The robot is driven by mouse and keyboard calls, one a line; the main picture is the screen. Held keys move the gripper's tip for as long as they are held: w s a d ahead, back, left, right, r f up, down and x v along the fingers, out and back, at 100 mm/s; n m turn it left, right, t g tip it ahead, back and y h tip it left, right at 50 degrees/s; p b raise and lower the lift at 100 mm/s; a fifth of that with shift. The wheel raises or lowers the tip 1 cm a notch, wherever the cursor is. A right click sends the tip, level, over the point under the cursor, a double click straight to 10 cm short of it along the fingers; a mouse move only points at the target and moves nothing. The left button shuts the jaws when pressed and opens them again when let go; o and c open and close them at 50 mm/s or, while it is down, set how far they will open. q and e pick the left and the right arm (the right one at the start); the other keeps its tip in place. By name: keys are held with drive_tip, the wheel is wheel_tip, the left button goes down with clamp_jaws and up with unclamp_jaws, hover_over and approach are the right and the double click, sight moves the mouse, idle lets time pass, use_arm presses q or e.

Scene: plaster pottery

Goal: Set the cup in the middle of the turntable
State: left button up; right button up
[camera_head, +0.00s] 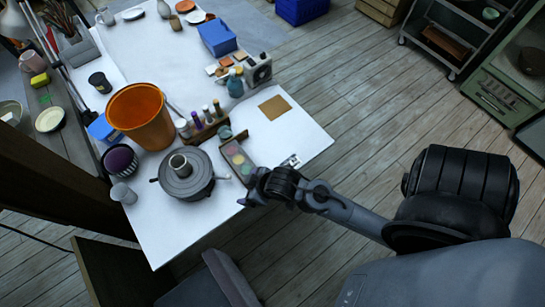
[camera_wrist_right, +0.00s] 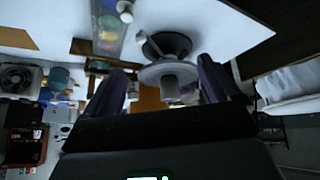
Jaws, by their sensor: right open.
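The grey turntable (camera_head: 200,192) stands near the front left of the white table. A small grey cup (camera_head: 180,164) stands upright on its disc, close to the middle; I cannot tell whether it is exactly centred. My right gripper (camera_head: 248,188) is to the right of the turntable, apart from the cup. In the right wrist view, which appears upside down, the cup (camera_wrist_right: 169,86) and turntable (camera_wrist_right: 172,71) show between the two dark fingers of the open, empty gripper (camera_wrist_right: 160,82). My left gripper is not in view.
An orange bucket (camera_head: 141,117) stands behind the turntable. A paint palette (camera_head: 238,160) lies between turntable and right arm. A row of bottles (camera_head: 205,124) stands behind it. A light grey cup (camera_head: 123,193) is left of the turntable. The table's front right corner is mostly clear.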

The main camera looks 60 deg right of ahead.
drive_tip(key=s+r+g, duration=0.2)
drive_tip(key=s+g, duration=0.1)
drive_tip(key=s, duration=0.5)
drive_tip(key=shift+s+a, duration=0.25)
drive_tip(key=shift+r, duration=0.1)
wheel_tip(320, 180, up, 20)
drive_tip(key=f+p, duration=0.1)
drive_tip(key=p, duration=1.9)
wheel_tip(320, 180, down, 49)
drive_tip(key=b, duration=5)
drive_tip(key=shift+w, duration=0.1)
drive_tip(key=shift+c, duration=0.4)
